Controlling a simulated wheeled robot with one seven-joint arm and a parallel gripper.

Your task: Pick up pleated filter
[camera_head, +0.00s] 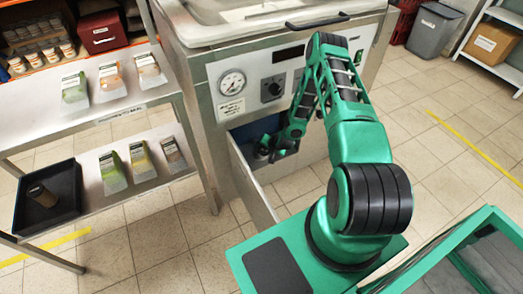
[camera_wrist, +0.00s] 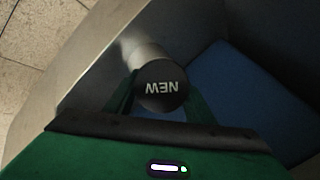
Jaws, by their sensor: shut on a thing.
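The pleated filter (camera_wrist: 160,85) is a cylinder with a dark end cap marked "NEW" and a lighter grey side, seen end-on in the wrist view. My gripper (camera_wrist: 161,104) is shut on it, with one green finger on each side. In the head view my gripper (camera_head: 272,151) is low inside the open compartment (camera_head: 252,184) at the front of the steel machine. The filter (camera_head: 262,148) shows there only as a small dark shape with a green marking. I cannot tell whether it touches the compartment floor.
A blue surface (camera_wrist: 250,95) lies inside the compartment, beside the filter. The open door (camera_head: 248,183) stands left of my arm. At left, a steel rack (camera_head: 150,110) holds several labelled packs and a black tray (camera_head: 75,190) with a dark cylinder (camera_head: 42,196).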

